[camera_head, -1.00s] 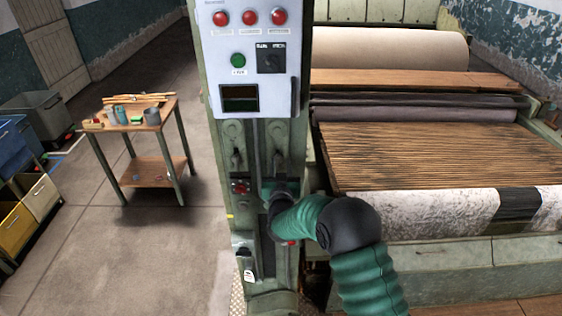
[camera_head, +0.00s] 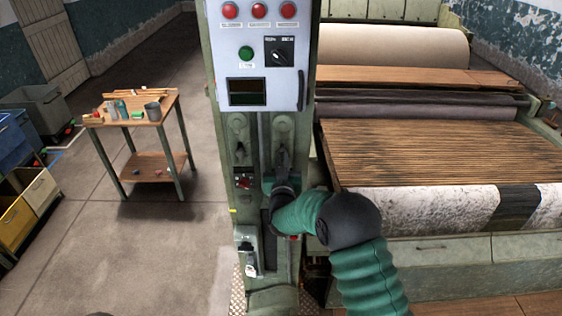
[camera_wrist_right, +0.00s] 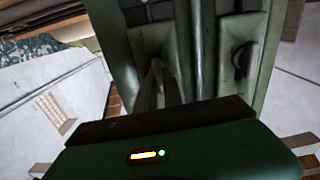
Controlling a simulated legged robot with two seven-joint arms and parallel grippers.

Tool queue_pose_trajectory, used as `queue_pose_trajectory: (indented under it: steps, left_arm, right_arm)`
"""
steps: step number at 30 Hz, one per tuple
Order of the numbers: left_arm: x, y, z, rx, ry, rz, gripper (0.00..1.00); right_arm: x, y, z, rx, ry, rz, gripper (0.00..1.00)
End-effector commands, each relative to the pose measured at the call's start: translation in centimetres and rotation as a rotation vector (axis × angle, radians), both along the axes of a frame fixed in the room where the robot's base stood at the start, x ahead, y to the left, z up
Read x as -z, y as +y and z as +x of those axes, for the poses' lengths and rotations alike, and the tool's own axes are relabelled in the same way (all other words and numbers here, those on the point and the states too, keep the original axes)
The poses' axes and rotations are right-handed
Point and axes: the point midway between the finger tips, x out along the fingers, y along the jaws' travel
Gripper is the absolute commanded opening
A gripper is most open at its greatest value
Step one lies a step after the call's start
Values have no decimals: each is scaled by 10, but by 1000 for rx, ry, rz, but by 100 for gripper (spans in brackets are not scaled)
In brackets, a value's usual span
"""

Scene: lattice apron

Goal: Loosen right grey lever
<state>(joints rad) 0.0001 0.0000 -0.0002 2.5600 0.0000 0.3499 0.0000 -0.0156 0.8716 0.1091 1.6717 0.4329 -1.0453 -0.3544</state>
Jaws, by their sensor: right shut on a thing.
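The right grey lever (camera_head: 283,142) hangs below a round mount on the green machine column, under the control panel. My right gripper (camera_head: 284,166) is at its lower end and shut on it. The fingers are dark and small there, so the exact contact is hard to see. In the right wrist view the gripper's green body fills the bottom, with a dark finger-like shape (camera_wrist_right: 156,82) running up to the column. The left grey lever (camera_head: 240,148) hangs free beside it and is likely the dark handle (camera_wrist_right: 243,58) in the wrist view. My left gripper is out of view.
The white control panel (camera_head: 256,60) with red and green buttons is just above the levers. Small red buttons (camera_head: 243,181) sit below the left lever. The roller machine (camera_head: 430,150) stands to the right. A wooden table (camera_head: 135,115) stands left, with free floor between.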

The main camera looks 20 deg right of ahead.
Motion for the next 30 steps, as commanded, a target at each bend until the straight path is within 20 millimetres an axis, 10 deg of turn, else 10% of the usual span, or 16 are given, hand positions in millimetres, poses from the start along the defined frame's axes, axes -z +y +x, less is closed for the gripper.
queue_pose_trajectory:
  steps: [30]
  left_arm:
    - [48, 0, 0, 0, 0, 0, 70]
  right_arm:
    - [2, 10, 2, -10, 228, -791, 0]
